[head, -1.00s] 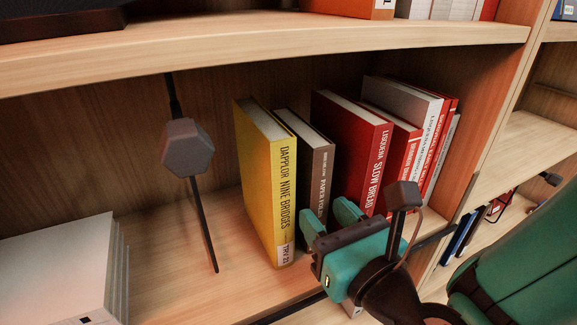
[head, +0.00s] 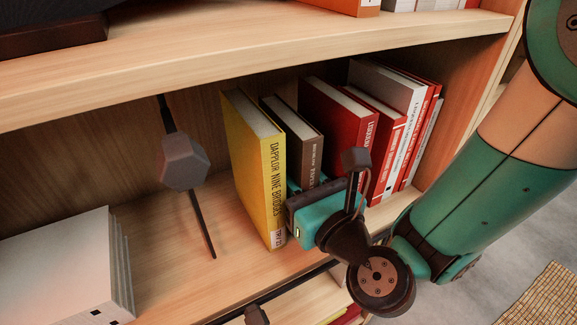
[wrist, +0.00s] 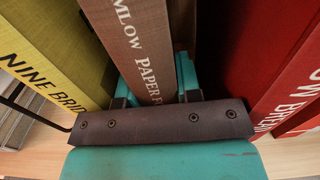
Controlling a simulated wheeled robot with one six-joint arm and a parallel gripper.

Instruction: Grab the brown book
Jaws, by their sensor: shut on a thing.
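The brown book (head: 306,150) stands upright on the shelf between the yellow book (head: 255,170) and a large red book (head: 340,125). Its spine faces out, and its lower part is hidden behind my gripper in the head view. My gripper (wrist: 155,82) has one teal finger on each side of the brown book (wrist: 140,45) in the wrist view and is shut on it near the spine. In the head view my gripper (head: 308,190) is at the book's lower spine.
More red books and a grey-white book (head: 385,90) stand at right. A dark hexagonal piece on a rod (head: 185,163) is at left. A white stack (head: 60,260) lies front left. The shelf board above (head: 250,60) overhangs the books. Bare shelf lies left of the yellow book.

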